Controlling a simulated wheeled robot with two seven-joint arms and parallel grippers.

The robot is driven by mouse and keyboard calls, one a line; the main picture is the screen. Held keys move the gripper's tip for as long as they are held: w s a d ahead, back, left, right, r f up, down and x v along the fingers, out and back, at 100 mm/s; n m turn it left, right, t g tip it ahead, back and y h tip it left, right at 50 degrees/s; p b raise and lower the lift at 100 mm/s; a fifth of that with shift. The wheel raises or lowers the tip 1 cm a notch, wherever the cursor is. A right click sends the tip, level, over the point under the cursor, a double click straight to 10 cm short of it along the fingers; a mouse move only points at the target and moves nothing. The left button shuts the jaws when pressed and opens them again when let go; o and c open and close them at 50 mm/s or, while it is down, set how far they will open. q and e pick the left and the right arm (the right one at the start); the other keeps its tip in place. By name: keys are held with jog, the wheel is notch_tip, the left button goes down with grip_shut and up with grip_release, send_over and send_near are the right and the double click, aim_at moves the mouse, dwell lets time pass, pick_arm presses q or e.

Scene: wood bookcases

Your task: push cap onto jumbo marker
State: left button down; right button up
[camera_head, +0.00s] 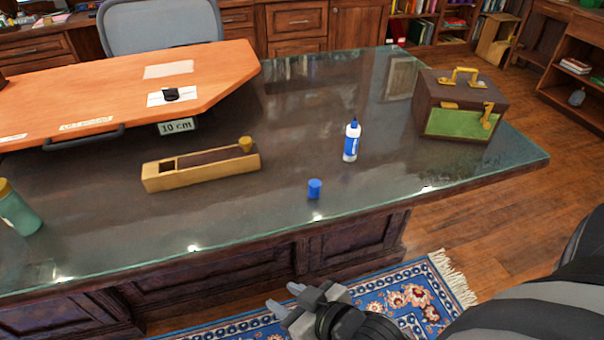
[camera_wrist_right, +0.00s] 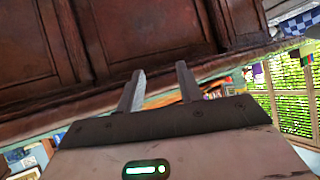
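The jumbo marker (camera_head: 352,143), white with a blue label and a dark tip, stands upright and uncapped on the glass-topped desk, right of centre. The blue cap (camera_head: 315,189) sits apart from it, nearer the desk's front edge and to the left. My right gripper (camera_head: 284,299) is low in front of the desk, over the rug, away from both. Its two fingers stand apart with nothing between them, as the right wrist view also shows (camera_wrist_right: 159,88). Neither marker nor cap can be made out in the wrist view. My left gripper is not in view.
A long wooden box (camera_head: 205,171) lies left of the cap. A brown case (camera_head: 460,108) with a brass handle stands right of the marker. A green bottle (camera_head: 20,213) is at far left. An orange raised board (camera_head: 110,90) covers the back left. Glass around the cap is clear.

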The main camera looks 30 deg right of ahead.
jog(key=o, duration=0.3)
jog(key=shift+s+f, duration=0.15)
jog(key=shift+s, duration=0.4)
jog(key=shift+s+f, duration=0.15)
jog(key=shift+s, duration=0.35)
jog(key=s+d+r+g+h+p, duration=0.1)
jog(key=d+r+g+h+p, duration=0.1)
jog(key=d+r+g+p, duration=0.35)
jog(key=w+r+m+g, duration=0.2)
jog(key=w+r+g, duration=0.25)
jog(key=w, duration=0.55)
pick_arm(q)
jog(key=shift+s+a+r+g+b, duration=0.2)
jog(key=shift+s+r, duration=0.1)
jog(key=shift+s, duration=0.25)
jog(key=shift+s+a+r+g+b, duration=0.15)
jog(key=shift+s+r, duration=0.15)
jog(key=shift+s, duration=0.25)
pick_arm(e)
jog(key=w+d+r+m+g+h, duration=0.1)
jog(key=w+d+r+m, duration=0.6)
jog(key=w+d+r, duration=0.2)
notch_tip(320, 180, up, 4)
jog(key=shift+w+d+r+h, duration=0.15)
jog(key=shift+w+d+h, duration=0.15)
jog(key=shift+d, duration=0.85)
